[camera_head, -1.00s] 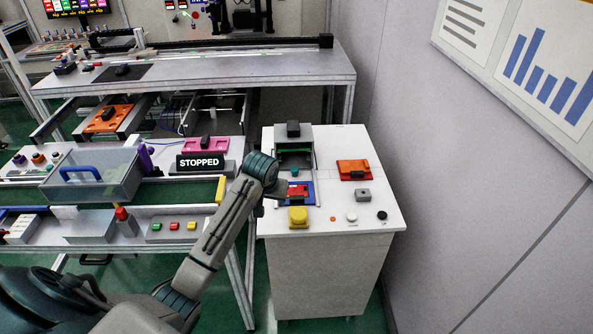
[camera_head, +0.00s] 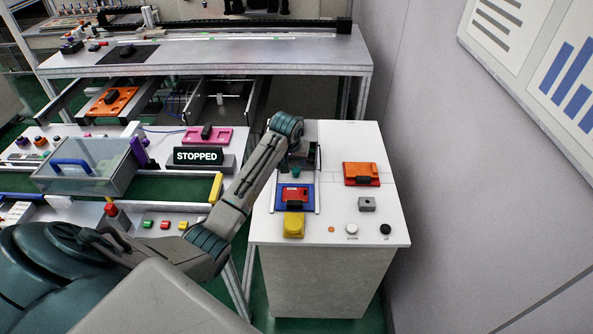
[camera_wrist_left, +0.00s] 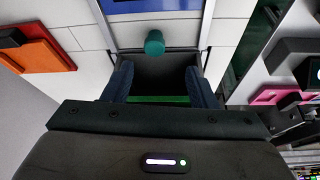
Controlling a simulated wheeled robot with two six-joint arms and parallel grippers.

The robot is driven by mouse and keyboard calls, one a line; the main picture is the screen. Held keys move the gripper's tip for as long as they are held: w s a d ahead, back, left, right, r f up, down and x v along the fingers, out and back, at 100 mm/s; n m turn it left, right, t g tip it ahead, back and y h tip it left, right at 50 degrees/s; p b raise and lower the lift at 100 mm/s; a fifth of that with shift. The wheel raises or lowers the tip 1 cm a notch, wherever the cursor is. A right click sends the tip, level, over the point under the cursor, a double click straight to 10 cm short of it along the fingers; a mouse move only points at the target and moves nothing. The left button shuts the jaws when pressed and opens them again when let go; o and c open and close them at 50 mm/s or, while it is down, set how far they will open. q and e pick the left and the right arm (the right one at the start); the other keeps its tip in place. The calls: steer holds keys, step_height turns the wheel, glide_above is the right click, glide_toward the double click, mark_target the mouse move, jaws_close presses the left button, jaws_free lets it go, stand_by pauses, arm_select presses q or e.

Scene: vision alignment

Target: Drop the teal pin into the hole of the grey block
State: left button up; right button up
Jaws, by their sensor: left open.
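The teal pin (camera_head: 295,173) is a small cylinder on the white cabinet top, between the blue plate and a dark grey housing. It also shows in the left wrist view (camera_wrist_left: 154,42), just beyond my fingertips. The grey block (camera_head: 367,204) sits at the right of the cabinet top, with a small dark hole on top. My left gripper (camera_wrist_left: 157,88) is open and empty, its fingers apart over the housing. The pin is outside the fingers. In the head view my left gripper (camera_head: 296,160) is partly hidden by its wrist. My right gripper is not in view.
A blue plate (camera_head: 281,205) with a red block (camera_head: 294,194) lies near the pin, with a yellow block (camera_head: 293,226) in front. An orange block (camera_head: 361,174) is right. The dark housing (camera_wrist_left: 155,67) has thin side rails.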

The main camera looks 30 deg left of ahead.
mark_target(296, 170)
arm_select(q)
steer(key=shift+w+f, duration=0.15)
steer(key=shift+f, duration=0.2)
steer(key=shift+w+f, duration=0.15)
steer(key=shift+f, duration=0.15)
steer(key=p+x, duration=0.2)
steer(key=x, duration=0.1)
steer(key=shift+d+f, duration=0.3)
steer(key=shift+d, duration=0.1)
steer(key=shift+w+a+f, duration=0.1)
steer(key=shift+f, duration=0.25)
steer(key=shift+w+f, duration=0.1)
steer(key=shift+f, duration=0.2)
steer(key=shift+c, duration=0.2)
steer(key=c, duration=1)
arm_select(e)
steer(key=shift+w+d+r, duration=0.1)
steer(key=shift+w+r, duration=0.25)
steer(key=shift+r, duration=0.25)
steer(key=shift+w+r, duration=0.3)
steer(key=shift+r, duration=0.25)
